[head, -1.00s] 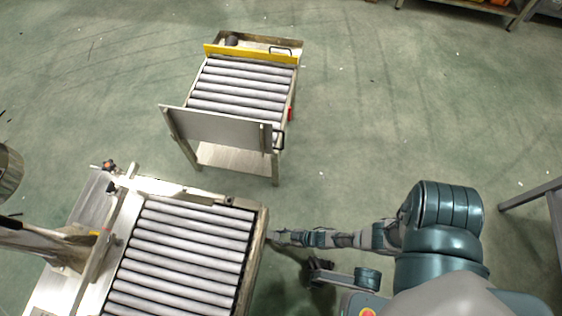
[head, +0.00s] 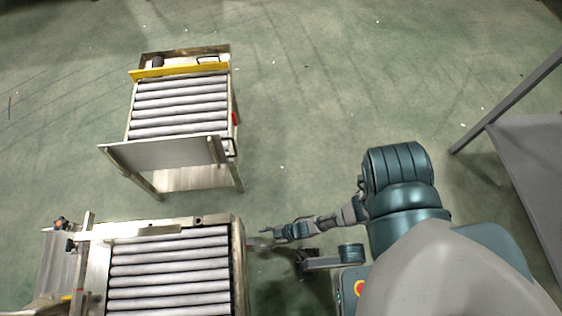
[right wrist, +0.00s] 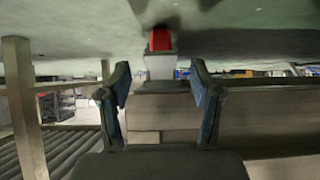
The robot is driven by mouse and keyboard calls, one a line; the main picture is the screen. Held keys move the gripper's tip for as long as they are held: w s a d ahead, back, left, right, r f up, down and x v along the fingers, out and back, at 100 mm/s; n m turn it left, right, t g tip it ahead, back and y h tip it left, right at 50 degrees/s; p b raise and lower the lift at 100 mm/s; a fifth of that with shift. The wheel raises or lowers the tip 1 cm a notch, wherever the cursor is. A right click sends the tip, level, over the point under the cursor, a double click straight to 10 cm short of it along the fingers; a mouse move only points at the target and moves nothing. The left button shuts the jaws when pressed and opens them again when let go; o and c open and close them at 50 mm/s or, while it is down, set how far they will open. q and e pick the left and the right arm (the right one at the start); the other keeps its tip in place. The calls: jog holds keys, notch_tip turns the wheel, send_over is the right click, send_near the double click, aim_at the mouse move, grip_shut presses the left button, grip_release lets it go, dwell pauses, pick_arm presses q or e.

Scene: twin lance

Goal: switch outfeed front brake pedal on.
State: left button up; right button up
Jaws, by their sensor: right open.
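My right gripper (head: 258,242) is open and empty, at the right edge of the near roller conveyor (head: 240,262) in the head view. In the right wrist view its two fingers (right wrist: 161,88) stand apart, with a steel side panel (right wrist: 265,125) beyond them. A red piece (right wrist: 160,39) on a pale block shows above the fingers in that view. It looks like a pedal, but I cannot tell for certain. A small red part (head: 235,118) also shows on the right side of the far roller stand (head: 180,105). My left gripper is out of view.
The far stand has a yellow bar (head: 180,70) and an upright metal plate (head: 165,153). A grey table (head: 535,140) stands at the right. Open green floor (head: 310,110) lies between the far stand and that table.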

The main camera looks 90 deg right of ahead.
jog(key=v, duration=0.9)
jog(key=shift+s+r, duration=0.2)
jog(key=shift+s, duration=0.15)
